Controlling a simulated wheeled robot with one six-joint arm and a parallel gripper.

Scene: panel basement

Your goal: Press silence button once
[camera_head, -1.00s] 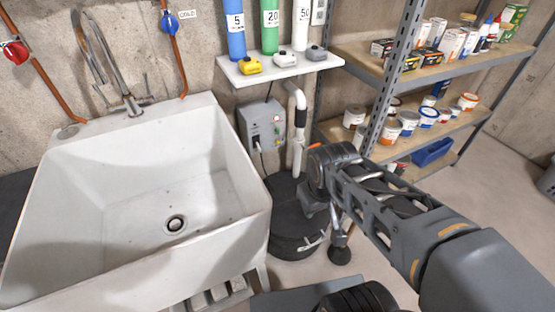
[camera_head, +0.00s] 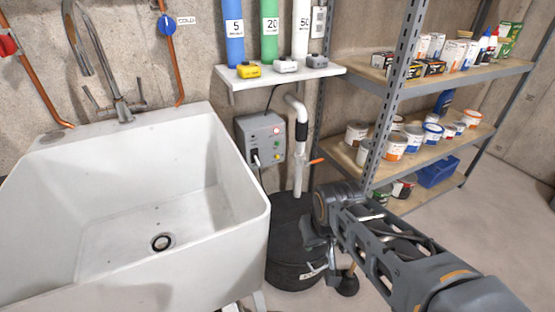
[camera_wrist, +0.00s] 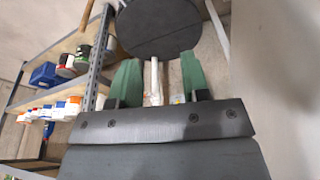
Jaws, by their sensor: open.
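A grey control box (camera_head: 260,138) is fixed to the wall right of the sink, under the small shelf. Its front has a red round spot (camera_head: 277,130), a small pale-green spot below that, and a black plug with a cable at lower left. I cannot read any label, so I cannot tell which part is the silence button. In the wrist view my gripper (camera_wrist: 157,82) has two green fingers set apart with nothing between them.
A white sink (camera_head: 160,215) fills the left. A black sump basin (camera_head: 292,240) with a white pipe (camera_head: 300,160) stands below the box. A metal rack (camera_head: 400,85) with cans is at right. A small white shelf (camera_head: 300,75) juts out above the box.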

